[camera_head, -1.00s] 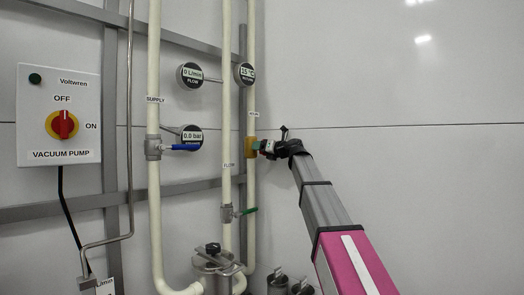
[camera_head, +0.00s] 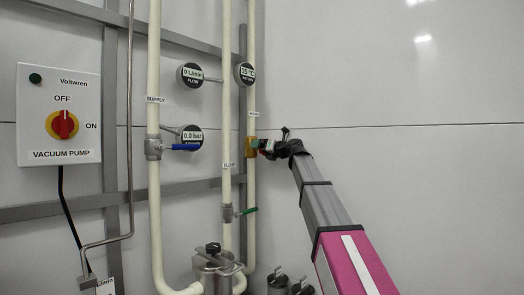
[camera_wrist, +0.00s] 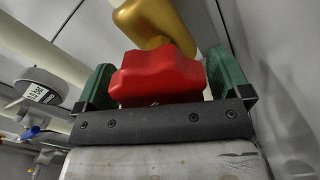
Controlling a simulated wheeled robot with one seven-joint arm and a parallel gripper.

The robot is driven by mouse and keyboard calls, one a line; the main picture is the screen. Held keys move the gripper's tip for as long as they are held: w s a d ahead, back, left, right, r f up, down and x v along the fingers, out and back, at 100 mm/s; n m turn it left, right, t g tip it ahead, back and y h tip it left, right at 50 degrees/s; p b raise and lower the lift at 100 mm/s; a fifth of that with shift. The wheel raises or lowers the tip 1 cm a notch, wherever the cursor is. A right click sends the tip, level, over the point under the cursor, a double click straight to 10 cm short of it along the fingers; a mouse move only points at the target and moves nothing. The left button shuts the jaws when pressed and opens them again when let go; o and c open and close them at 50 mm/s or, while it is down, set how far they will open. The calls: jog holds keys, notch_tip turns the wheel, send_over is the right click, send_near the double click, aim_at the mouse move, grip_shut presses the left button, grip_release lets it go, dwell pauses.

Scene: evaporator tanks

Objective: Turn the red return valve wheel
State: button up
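The red return valve wheel (camera_wrist: 158,76) sits on a brass-coloured valve body (camera_wrist: 155,20) in the wrist view. My gripper (camera_wrist: 160,80) has one green finger on each side of the wheel, and both fingers appear to touch its lobed rim. In the head view, my gripper (camera_head: 262,146) is at the brass valve (camera_head: 251,147) on the rightmost cream pipe (camera_head: 251,200), and it hides most of the wheel there.
A blue-handled supply valve (camera_head: 153,147) and a green-handled valve (camera_head: 228,212) are on the pipes to the left. Round gauges (camera_head: 190,75) stand close by. A vacuum pump switch box (camera_head: 60,115) is at far left. The wall to the right is clear.

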jog(key=v, duration=1.1)
dwell(0.4)
